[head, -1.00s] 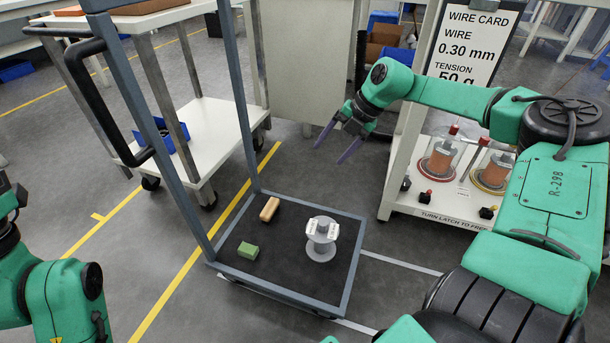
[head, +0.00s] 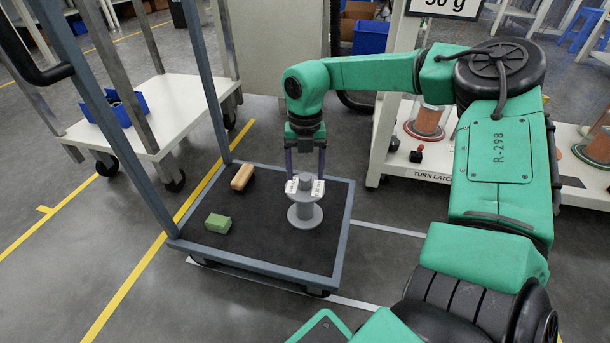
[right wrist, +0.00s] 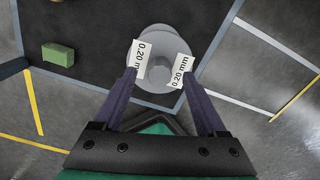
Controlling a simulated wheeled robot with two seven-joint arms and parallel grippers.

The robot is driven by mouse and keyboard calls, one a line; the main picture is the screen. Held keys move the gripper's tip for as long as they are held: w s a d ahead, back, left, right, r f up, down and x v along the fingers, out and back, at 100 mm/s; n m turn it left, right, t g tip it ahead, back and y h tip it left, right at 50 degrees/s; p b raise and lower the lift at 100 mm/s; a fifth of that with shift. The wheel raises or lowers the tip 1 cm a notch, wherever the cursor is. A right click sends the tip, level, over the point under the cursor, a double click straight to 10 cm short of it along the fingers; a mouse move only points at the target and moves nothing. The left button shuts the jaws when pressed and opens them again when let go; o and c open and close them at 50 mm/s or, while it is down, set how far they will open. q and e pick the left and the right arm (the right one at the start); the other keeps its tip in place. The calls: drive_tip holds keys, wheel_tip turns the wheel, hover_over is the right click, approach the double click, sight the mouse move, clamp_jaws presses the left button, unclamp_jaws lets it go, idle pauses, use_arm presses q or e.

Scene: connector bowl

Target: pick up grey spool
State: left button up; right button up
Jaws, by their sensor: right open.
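The grey spool (head: 305,207) stands upright on the dark cart deck (head: 265,251), with white labels on its upper part. In the right wrist view the spool (right wrist: 158,28) shows from above, and its labels read 0.20 mm. My right gripper (head: 305,176) points down over the spool, with its two purple fingers spread on either side of the spool's top. In the right wrist view the open fingertips (right wrist: 161,76) are close to the labels; I cannot tell whether they touch. My left gripper is out of view.
A green block (head: 218,223) and a tan block (head: 242,177) lie on the deck left of the spool. The cart's grey uprights rise at the left. A white rack with copper-coloured spools (head: 427,122) stands behind my right arm.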

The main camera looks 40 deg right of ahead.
drive_tip(key=shift+f, duration=0.85)
drive_tip(key=shift+r, duration=0.25)
clamp_jaws()
idle(0.4)
